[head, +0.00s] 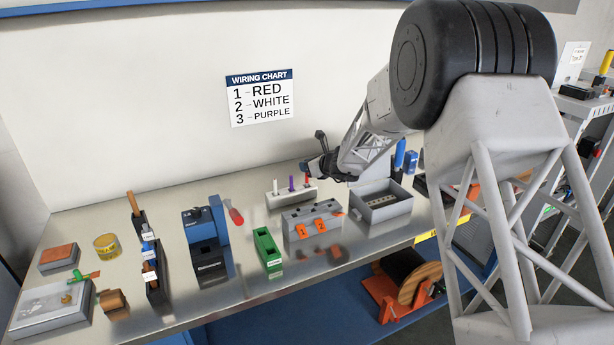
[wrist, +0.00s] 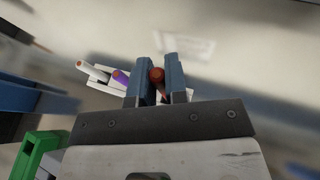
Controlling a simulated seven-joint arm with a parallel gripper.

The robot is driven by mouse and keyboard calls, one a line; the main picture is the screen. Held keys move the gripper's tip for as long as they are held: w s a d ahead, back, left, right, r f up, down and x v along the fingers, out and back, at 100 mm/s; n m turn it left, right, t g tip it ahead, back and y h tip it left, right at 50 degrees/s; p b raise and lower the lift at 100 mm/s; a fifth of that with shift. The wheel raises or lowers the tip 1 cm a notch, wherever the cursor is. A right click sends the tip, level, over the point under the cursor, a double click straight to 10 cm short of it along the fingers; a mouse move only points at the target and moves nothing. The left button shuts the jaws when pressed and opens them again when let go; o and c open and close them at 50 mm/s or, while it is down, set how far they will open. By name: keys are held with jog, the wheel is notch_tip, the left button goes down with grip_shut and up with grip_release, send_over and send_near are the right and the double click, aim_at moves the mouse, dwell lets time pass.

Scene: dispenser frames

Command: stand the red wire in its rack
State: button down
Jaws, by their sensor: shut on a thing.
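The red wire (head: 307,180) is upright at the right end of a small white rack (head: 291,198) on the bench. A white wire (head: 275,186) and a purple wire (head: 291,183) stand in the same rack to its left. My gripper (wrist: 161,73) is shut on the red wire, whose round top (wrist: 157,76) shows between the two blue fingers. The wrist view also shows the white wire (wrist: 90,68) and the purple wire (wrist: 120,76). The red wire's lower end is hidden by my gripper there, and I cannot tell whether it is seated.
A grey bin (head: 381,208) stands right of the rack. A grey block with orange parts (head: 312,223) and a green holder (head: 268,250) are in front. A blue device (head: 205,225) is to the left. A wiring chart (head: 260,98) hangs on the wall.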

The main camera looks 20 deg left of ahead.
aim_at(307, 186)
jog(key=shift+f, duration=0.1)
jog(key=shift+f, duration=1.8)
jog(key=shift+f, duration=0.1)
jog(key=c, duration=1.1)
grip_release()
jog(key=shift+c, duration=0.2)
jog(key=shift+d, duration=0.1)
jog(key=v, duration=1.2)
jog(key=shift+r, duration=0.2)
